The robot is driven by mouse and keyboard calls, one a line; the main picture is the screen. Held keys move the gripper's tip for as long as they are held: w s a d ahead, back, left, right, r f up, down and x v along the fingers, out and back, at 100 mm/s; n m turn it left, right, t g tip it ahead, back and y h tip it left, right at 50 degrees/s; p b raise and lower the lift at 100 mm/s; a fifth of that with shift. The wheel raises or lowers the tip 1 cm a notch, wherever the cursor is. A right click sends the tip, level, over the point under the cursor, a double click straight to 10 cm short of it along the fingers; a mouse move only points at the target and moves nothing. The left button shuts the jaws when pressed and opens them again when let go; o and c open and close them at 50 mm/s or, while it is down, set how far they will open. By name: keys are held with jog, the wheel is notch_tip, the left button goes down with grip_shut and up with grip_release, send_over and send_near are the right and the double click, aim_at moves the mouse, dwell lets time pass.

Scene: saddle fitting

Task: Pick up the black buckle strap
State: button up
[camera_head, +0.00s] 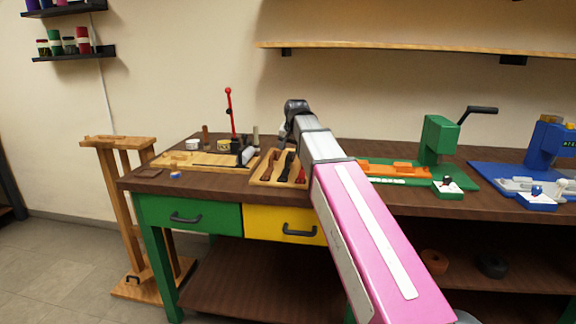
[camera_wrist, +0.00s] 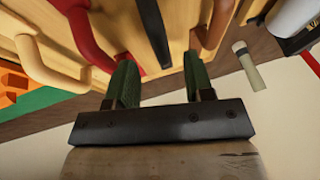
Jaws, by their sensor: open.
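The black buckle strap (camera_head: 288,163) lies in a wooden tray (camera_head: 258,180) on the bench, between brown and red straps. In the wrist view the black strap (camera_wrist: 152,32) runs from the top edge down into the gap between my fingers. My gripper (camera_wrist: 160,67) is open, with a green finger on each side of the line of the strap. Nothing is held. I cannot tell the exact height of the fingers over the strap. In the head view the fingers are not clearly seen behind my arm.
A red strap (camera_wrist: 88,38) lies close to the left finger and a brown strap (camera_wrist: 214,28) close to the right one. A tan strap (camera_wrist: 38,62) is farther left. A green press (camera_head: 438,140) and a blue press (camera_head: 550,145) stand right on the bench.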

aim_at(289, 154)
jog(key=x, duration=0.5)
jog(key=shift+w, duration=0.1)
grip_shut()
